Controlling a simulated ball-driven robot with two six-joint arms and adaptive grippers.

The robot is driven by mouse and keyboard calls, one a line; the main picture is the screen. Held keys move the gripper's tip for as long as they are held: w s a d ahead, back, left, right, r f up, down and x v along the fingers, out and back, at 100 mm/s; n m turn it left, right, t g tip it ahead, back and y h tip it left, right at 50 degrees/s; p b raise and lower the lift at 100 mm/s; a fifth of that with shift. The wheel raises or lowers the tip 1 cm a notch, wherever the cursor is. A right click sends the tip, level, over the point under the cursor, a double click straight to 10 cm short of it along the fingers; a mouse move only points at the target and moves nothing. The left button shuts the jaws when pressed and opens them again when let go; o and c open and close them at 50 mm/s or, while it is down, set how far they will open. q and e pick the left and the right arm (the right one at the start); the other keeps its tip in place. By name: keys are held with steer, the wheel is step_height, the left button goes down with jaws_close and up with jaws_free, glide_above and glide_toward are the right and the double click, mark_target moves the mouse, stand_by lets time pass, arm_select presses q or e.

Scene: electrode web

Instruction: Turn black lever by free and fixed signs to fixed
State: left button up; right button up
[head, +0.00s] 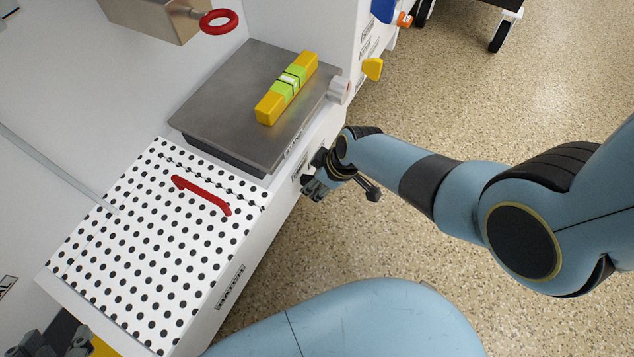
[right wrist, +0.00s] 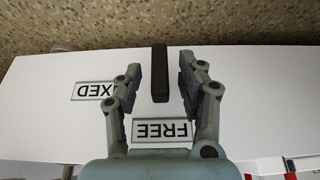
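The black lever (right wrist: 160,73) stands lengthwise in the right wrist view, between the fingers of my right gripper (right wrist: 159,75). The fingers are apart, with a gap on each side of the lever. The free sign (right wrist: 162,130) is upside down just below the lever's lower end. The fixed sign (right wrist: 90,91) is to the left, partly hidden by a finger. In the head view my right gripper (head: 322,178) is at the side face of the white machine, and the lever is not clear there. My left gripper (head: 55,343) is cut off at the lower left corner.
A perforated white plate (head: 150,240) carries a red bar (head: 200,193). Beside it a grey metal plate (head: 215,105) holds a yellow and green block (head: 287,88). A yellow knob (head: 372,69) and a grey knob (head: 340,88) stick out of the machine's side. The speckled floor (head: 470,90) beside it is open.

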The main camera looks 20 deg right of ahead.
steer(key=shift+c, duration=0.3)
jaws_close()
